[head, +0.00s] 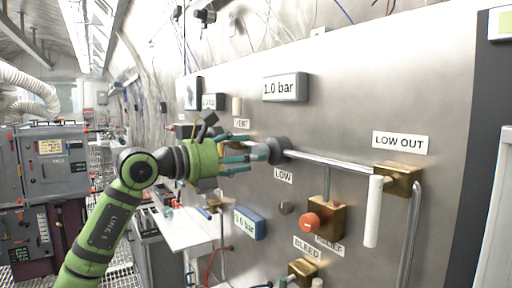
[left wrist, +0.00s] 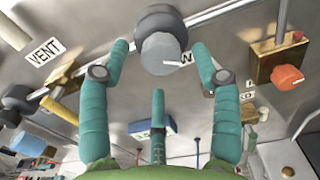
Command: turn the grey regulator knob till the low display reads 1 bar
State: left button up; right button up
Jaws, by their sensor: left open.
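The grey regulator knob (head: 279,150) sits on a horizontal steel pipe on the panel, above the LOW label (head: 283,175). In the left wrist view the knob (left wrist: 161,52) has a pale round front and a darker body behind it. A display (head: 285,87) above the knob reads 1.0 bar. My left gripper (head: 250,157) is in front of the knob, its teal fingers pointing at it. In the left wrist view the gripper (left wrist: 160,50) is open, with fingers on both sides of the knob's front and one below; I cannot tell whether they touch it. My right gripper is out of view.
A brass block with an orange-red knob (head: 310,221) is below right, near the RELIEF label. A white cylinder (head: 373,211) hangs below the LOW OUT label (head: 400,142). A blue display (head: 249,223) is lower down. The VENT label (head: 241,124) is close above the gripper.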

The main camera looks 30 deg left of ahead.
pick_arm(q)
jog(key=shift+p+x, duration=0.5)
jog(key=shift+x, duration=0.95)
jog(key=shift+d, duration=0.1)
jog(key=c, duration=1.2)
jog(key=shift+o, duration=0.2)
jog(key=shift+n, duration=0.3)
jog(key=o, duration=1.2)
jog(key=shift+c, duration=0.2)
jog(key=shift+s, duration=0.1)
